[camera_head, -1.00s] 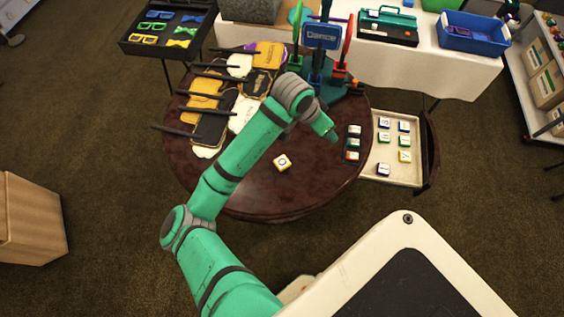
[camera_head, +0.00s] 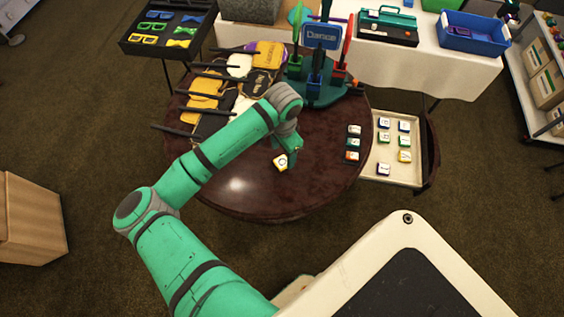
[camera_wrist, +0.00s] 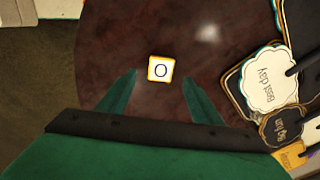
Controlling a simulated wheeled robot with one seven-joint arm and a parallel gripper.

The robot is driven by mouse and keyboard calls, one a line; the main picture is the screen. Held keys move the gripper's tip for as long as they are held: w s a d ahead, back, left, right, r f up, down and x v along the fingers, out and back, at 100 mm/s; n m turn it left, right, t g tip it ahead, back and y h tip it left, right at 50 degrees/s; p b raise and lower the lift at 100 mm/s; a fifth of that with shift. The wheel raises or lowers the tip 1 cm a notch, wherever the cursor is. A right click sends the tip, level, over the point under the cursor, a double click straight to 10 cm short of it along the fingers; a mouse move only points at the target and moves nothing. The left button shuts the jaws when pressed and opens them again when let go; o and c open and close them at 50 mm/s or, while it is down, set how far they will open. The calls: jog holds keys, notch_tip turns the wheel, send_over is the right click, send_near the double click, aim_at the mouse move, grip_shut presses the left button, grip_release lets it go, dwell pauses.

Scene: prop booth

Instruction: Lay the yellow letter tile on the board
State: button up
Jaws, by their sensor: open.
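The yellow letter tile (camera_head: 281,162), with a white face and a dark O, lies flat on the round dark table. It also shows in the wrist view (camera_wrist: 160,69), centred between my fingertips. My gripper (camera_wrist: 159,77) is open and empty, pointing down above the tile, with a finger on either side of it in the picture. The height left between them is hard to judge. In the head view my gripper (camera_head: 294,159) is just right of the tile. A cream tray-like board (camera_head: 393,181) at the table's right holds several letter tiles; I cannot tell if this is the task's board.
A short column of tiles (camera_head: 353,143) stands left of the cream board. Paddle signs (camera_head: 203,88) cover the table's back left, also at the right in the wrist view (camera_wrist: 270,84). A Dance sign stand (camera_head: 321,40) rises at the back. The table front is clear.

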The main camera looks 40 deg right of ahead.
aim_at(284, 161)
jog(key=f, duration=0.5)
jog(key=shift+w+d, duration=0.1)
jog(key=shift+d, duration=0.1)
jog(key=c, duration=1.2)
